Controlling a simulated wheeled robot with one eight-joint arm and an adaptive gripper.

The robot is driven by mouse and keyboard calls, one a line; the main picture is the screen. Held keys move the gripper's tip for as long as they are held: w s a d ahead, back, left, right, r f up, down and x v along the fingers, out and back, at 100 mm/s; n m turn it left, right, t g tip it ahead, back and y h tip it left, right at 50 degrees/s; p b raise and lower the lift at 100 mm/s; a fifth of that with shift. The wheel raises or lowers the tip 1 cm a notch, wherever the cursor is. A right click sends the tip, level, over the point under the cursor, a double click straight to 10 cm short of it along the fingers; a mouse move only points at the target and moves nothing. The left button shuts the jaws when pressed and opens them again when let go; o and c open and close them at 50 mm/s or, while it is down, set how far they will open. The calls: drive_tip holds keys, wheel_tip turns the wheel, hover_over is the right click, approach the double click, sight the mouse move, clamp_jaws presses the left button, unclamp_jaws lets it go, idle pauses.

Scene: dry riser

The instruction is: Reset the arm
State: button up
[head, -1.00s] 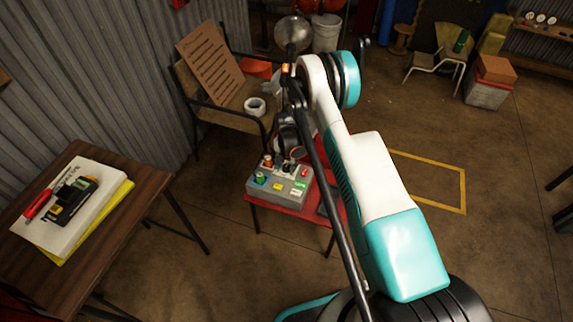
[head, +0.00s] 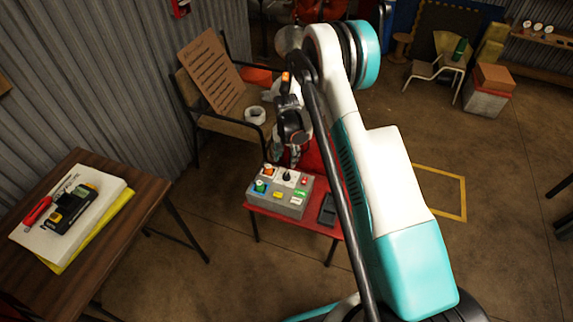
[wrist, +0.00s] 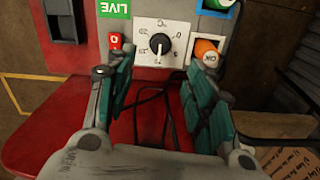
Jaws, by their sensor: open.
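My gripper (wrist: 163,100) is open and empty in the wrist view, its two green-padded fingers apart above the red table (wrist: 60,125). Just beyond the fingertips is the grey control box (head: 290,207), with a black dial (wrist: 158,43) on a white plate, an orange button (wrist: 207,50) and a red switch (wrist: 115,41). In the head view my gripper (head: 291,150) hangs behind the box, above the table's rear part, and its fingers are hard to make out. My white and teal arm hides part of the table.
A wooden table (head: 160,190) at left holds papers, a red-handled tool and a yellow-black device. A chair with a cardboard sheet (head: 210,72) and a tape roll (head: 255,115) stands behind. A dark device (head: 327,210) lies right of the box.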

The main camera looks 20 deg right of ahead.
drive_tip(key=shift+r, duration=0.95)
drive_tip(key=s+r+n+t, duration=0.1)
drive_tip(key=s+r, duration=0.2)
drive_tip(key=r, duration=0.7)
drive_tip(key=s+r+n+t, duration=0.15)
drive_tip(key=s+r, duration=0.25)
drive_tip(key=r, duration=0.6)
drive_tip(key=s+r+n+t, duration=0.1)
drive_tip(key=s+r, duration=0.2)
drive_tip(key=r, duration=0.7)
drive_tip(key=s+r+n+t, duration=0.2)
drive_tip(key=s+r, duration=0.2)
drive_tip(key=s, duration=0.8)
drive_tip(key=s+r+n+t, duration=0.1)
drive_tip(key=s+r+n, duration=0.2)
drive_tip(key=s, duration=0.9)
drive_tip(key=shift+r+t, duration=0.35)
drive_tip(key=shift+r, duration=0.3)
